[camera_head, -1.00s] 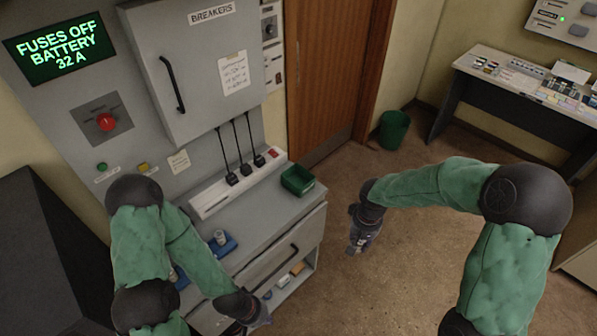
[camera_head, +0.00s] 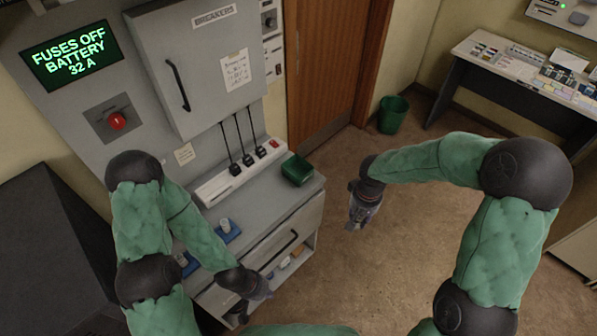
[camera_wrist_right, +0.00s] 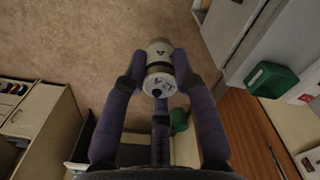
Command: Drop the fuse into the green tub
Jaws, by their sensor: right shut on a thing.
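The fuse (camera_wrist_right: 159,68), a pale cylinder with dark bands, is between the purple fingers of my right gripper (camera_wrist_right: 160,75) in the right wrist view. In the head view my right gripper (camera_head: 363,212) hangs over open floor, right of the console and apart from it; the fuse is hard to make out there. The green tub (camera_head: 298,170) stands on the console counter's right end, left of and above my right gripper in the picture. It also shows in the right wrist view (camera_wrist_right: 272,82). My left gripper (camera_head: 254,287) is low by the console front; its fingers are unclear.
Blue holders (camera_head: 230,237) with a pale cylinder sit on the counter's left part. A dark green bin (camera_head: 393,113) stands on the floor by the door. A drawer front (camera_head: 285,245) faces the floor.

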